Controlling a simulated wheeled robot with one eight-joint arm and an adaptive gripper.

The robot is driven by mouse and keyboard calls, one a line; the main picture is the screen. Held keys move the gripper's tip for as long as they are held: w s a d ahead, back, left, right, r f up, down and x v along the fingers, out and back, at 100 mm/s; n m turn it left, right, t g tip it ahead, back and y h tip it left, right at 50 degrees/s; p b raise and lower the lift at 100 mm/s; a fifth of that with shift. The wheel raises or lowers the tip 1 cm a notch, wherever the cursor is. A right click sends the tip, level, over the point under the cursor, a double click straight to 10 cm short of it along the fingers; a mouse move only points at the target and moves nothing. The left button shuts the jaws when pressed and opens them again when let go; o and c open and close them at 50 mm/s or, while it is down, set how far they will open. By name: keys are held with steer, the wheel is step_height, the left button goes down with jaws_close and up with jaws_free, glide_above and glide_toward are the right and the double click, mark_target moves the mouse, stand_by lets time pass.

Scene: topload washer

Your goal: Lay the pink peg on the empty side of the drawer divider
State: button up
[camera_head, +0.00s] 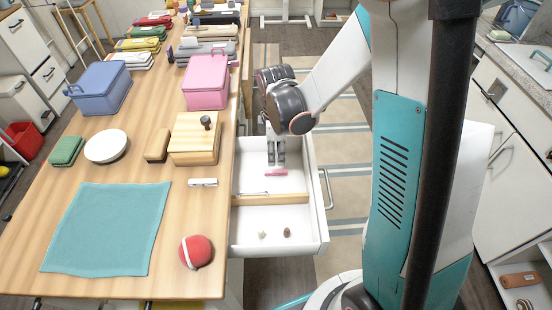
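The pink peg (276,172) lies in the far compartment of the open white drawer (322,232). A wooden divider (270,200) crosses the drawer from left to right. My gripper (276,163) points down over the far compartment, its fingertips just above or behind the peg. A narrow gap shows between the fingers, but I cannot tell how open they are or whether they touch the peg. A thin metal rod-like item (253,193) lies in the far compartment close to the divider. The near compartment holds a small pale item (262,234) and a small brown item (287,232).
The wooden table (110,193) borders the drawer on the left. A white-striped red ball (196,252), a white clip-like item (203,182), a wooden box (196,140) and a pink box (206,82) stand near that edge. The drawer handle (327,188) sticks out right.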

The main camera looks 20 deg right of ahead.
steer(key=s+r+m+t+p, duration=0.1)
steer(key=s+r+m+t, duration=0.35)
steer(key=r, duration=1.05)
steer(key=s+r+m+t, duration=0.2)
steer(key=s+r+m, duration=0.4)
steer(key=s+m, duration=0.4)
steer(key=shift+s+r+t, duration=0.25)
steer(key=shift+t, duration=0.1)
